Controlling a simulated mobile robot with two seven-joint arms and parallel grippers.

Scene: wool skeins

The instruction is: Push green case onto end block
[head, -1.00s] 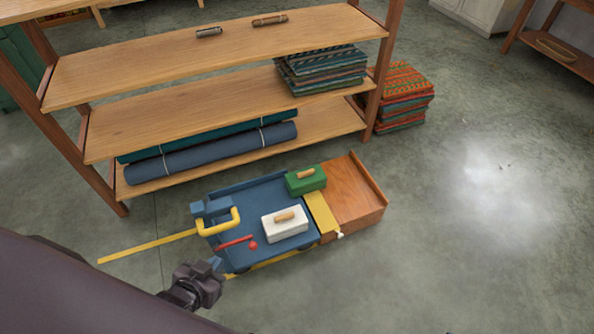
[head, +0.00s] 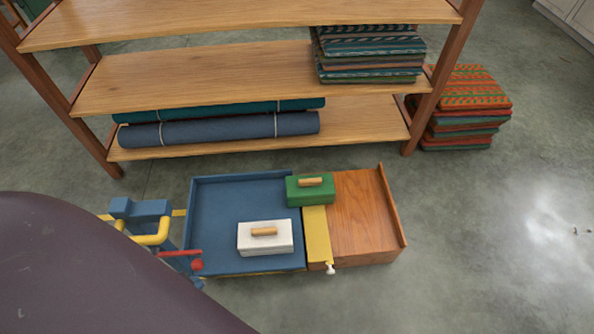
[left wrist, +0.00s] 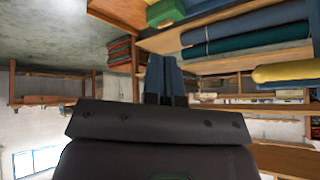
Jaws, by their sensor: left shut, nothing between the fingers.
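The green case (head: 310,191), with a wooden handle, stands at the back right of the blue cart bed (head: 220,215). Its right part appears to be over the far end of a yellow plate (head: 317,235). The end block (head: 365,215) is a reddish-brown wooden box right of the plate, with a raised right edge and a bare top. My left gripper (left wrist: 163,62) is shut and empty in the left wrist view; my arm hides it in the head view. A green patch at the top of the wrist view may be the case. My right gripper is not in view.
A white case (head: 265,238) with a wooden handle stands on the cart's front right. A yellow handle (head: 150,238) and red lever (head: 180,253) are at the cart's left. A wooden shelf (head: 230,85) stands close behind. Floor is clear right of the end block.

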